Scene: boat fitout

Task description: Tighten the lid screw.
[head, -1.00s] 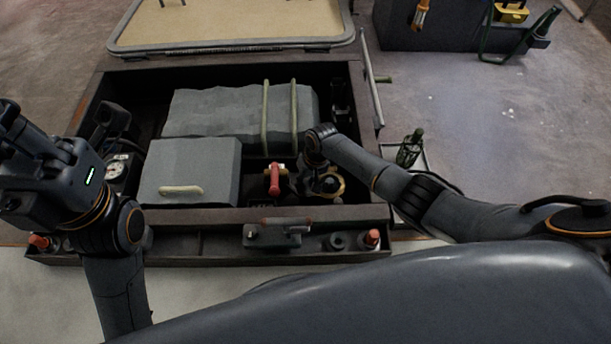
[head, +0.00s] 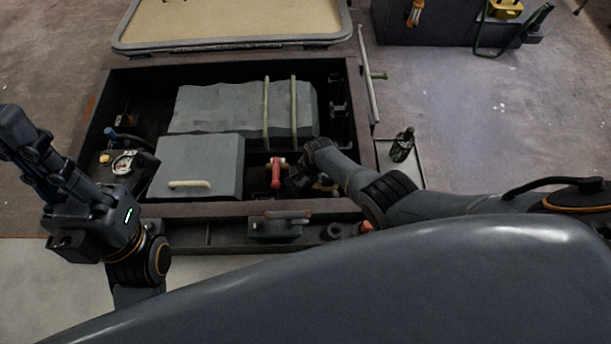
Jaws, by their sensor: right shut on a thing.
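My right gripper (head: 303,180) is low inside the dark locker, just right of a red handle (head: 277,172). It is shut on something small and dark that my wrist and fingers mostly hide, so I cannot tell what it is. I cannot make out a lid screw. A grey box with a pale handle (head: 190,184) sits at the locker's front left and may be the lid. My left gripper (head: 22,130) is raised at the left edge, outside the locker; its fingers are too dark to tell if they are open.
A large grey block (head: 215,108) with two pale straps lies at the locker's back. A round gauge (head: 123,163) stands at its left. The front ledge (head: 215,235) holds small fittings. A green bottle (head: 402,145) stands on a tray to the right.

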